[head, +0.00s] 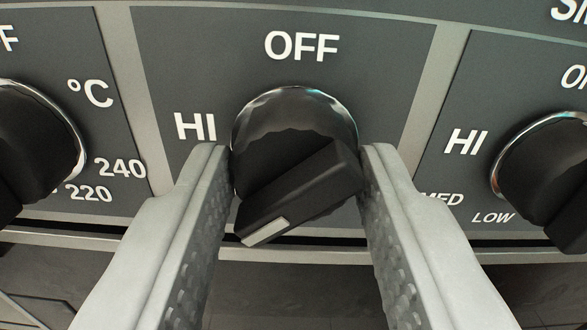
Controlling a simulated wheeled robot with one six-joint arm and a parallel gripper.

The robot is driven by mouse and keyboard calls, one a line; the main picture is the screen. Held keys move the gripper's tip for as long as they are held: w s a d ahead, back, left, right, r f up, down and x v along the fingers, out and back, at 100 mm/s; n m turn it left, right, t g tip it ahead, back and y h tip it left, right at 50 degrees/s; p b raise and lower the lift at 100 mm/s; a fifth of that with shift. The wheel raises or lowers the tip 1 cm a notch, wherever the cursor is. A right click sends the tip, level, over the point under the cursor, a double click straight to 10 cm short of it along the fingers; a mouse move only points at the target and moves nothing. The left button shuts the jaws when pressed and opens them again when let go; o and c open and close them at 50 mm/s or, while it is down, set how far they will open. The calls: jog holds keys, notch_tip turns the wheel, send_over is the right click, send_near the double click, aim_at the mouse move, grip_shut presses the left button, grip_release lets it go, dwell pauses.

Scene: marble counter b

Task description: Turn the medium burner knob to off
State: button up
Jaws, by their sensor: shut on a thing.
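The burner knob (295,140) in the middle of the head view is black and round with a shiny rim and a raised grip bar. The bar lies tilted, its white-marked end (265,232) pointing to the lower left, away from the OFF label at the top. My gripper (296,165) has one grey finger on each side of the knob. It is shut on the knob, with the right fingertip against the upper right end of the bar. The left fingertip is at the knob's left side. The fingers hide part of the panel's lower markings.
A temperature knob (38,140) with °C, 240 and 220 marks is at the left. Another burner knob (550,170) with HI and LOW marks is at the right. Both stand apart from my fingers. A dark gap and surface lie below the panel.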

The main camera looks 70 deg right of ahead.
jog(key=shift+m, duration=0.9)
jog(key=m, duration=0.4)
jog(key=shift+m, duration=0.8)
jog(key=m, duration=0.3)
jog(key=shift+m, duration=1.3)
